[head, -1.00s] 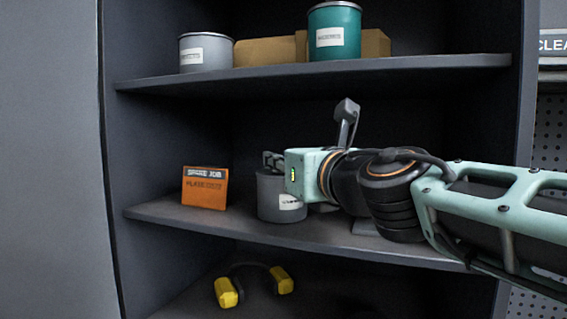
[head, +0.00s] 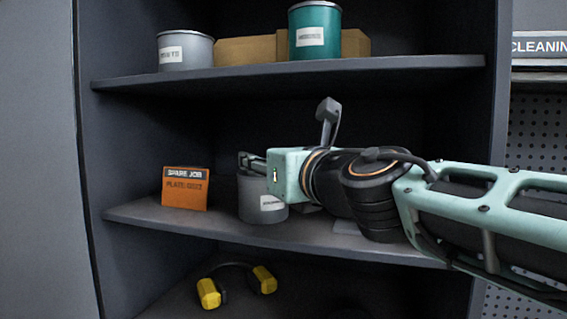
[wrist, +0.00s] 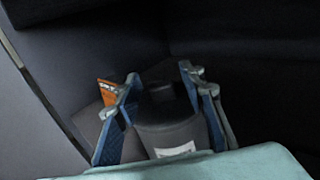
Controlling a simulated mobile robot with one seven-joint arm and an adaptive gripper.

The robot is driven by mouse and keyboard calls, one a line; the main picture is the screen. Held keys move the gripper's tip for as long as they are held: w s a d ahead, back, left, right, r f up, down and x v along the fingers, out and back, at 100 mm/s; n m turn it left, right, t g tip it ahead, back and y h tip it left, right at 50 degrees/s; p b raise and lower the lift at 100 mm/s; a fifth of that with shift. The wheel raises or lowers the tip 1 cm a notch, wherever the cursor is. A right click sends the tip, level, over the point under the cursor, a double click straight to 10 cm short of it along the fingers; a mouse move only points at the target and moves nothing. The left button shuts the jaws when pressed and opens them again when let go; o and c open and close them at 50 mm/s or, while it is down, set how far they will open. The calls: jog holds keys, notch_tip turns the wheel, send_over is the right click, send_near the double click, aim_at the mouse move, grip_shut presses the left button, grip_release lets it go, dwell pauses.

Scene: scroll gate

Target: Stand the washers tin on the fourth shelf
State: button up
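A dark grey tin (head: 257,205) with a white label stands upright on the middle visible shelf (head: 320,236). Its label is too small to read, so I cannot confirm it is the washers tin. My gripper (head: 250,165) reaches in from the right and partly covers the tin's right side. In the wrist view, the two blue-padded fingers of my gripper (wrist: 166,105) lie on either side of this tin (wrist: 165,130). I cannot tell whether both pads touch it.
An orange sign (head: 186,188) stands left of the tin. The upper shelf (head: 300,71) holds a light grey tin (head: 185,51), a teal tin (head: 315,30) and cardboard boxes (head: 246,51). Yellow ear defenders (head: 238,280) lie below. The cabinet's left wall (head: 110,150) is close.

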jog(key=p+v, duration=0.1)
jog(key=v, duration=1)
jog(key=shift+s, duration=0.25)
jog(key=shift+s+d, duration=0.1)
jog(key=shift+d, duration=0.05)
